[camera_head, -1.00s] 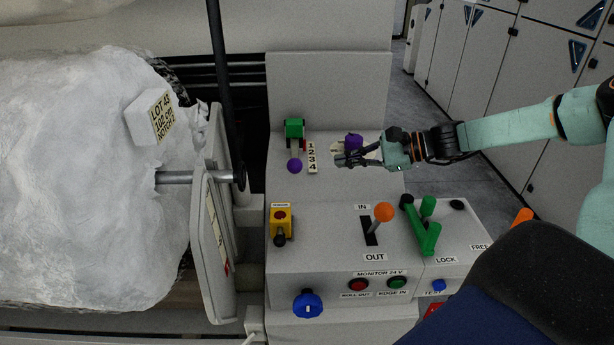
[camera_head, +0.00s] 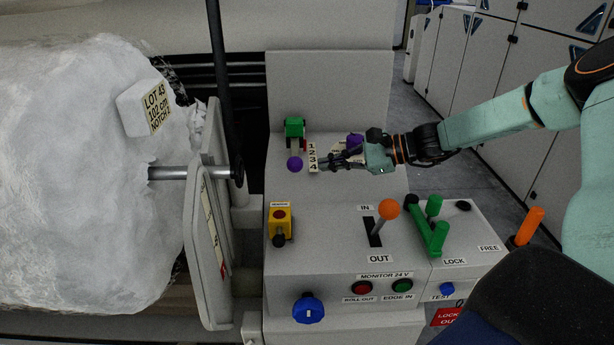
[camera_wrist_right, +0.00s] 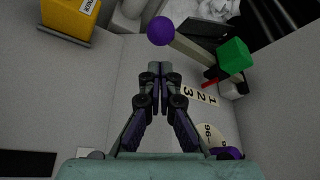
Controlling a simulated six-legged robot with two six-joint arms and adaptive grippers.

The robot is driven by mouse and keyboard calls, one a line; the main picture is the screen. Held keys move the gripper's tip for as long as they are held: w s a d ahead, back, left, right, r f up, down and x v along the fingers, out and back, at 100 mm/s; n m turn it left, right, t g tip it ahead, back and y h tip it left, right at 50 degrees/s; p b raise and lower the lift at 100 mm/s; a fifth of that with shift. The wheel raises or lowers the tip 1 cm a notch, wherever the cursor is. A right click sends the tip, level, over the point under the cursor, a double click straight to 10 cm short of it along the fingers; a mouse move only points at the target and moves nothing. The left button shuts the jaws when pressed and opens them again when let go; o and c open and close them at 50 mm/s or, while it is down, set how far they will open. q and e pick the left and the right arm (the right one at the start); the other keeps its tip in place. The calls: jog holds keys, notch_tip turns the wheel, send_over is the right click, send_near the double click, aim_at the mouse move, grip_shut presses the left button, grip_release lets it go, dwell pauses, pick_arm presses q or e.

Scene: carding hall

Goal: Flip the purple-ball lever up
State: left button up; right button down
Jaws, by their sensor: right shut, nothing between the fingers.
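The purple-ball lever has a purple ball (camera_head: 295,163) hanging below a green bracket (camera_head: 294,128) on the console's upper face. A label strip with numbers (camera_head: 312,157) stands just right of it. In the right wrist view the purple ball (camera_wrist_right: 160,31) sits beyond the fingertips, with its pale rod leading to the green block (camera_wrist_right: 234,57). My right gripper (camera_head: 322,164) is shut and empty, pointing left, its tips over the number strip and a short way right of the ball; it also shows in the wrist view (camera_wrist_right: 160,70). My left gripper is not in view.
A purple knob (camera_head: 355,141) lies partly behind my right gripper. Below are a yellow switch box (camera_head: 280,222), an orange-ball lever (camera_head: 388,209), green levers (camera_head: 432,232), and a blue knob (camera_head: 308,309). A big white roll (camera_head: 85,190) fills the left side.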

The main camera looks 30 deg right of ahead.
jog(key=b+x, duration=0.1)
jog(key=x, duration=0.1)
jog(key=b+x, duration=0.1)
jog(key=x, duration=0.2)
jog(key=shift+w+d+f+b, duration=0.15)
jog(key=shift+f+b, duration=0.1)
jog(key=shift+b, duration=0.15)
jog(key=shift+w+a, duration=0.1)
jog(key=shift+a, duration=0.15)
jog(key=shift+a+r, duration=0.1)
jog(key=shift+a, duration=0.05)
jog(key=shift+w, duration=0.15)
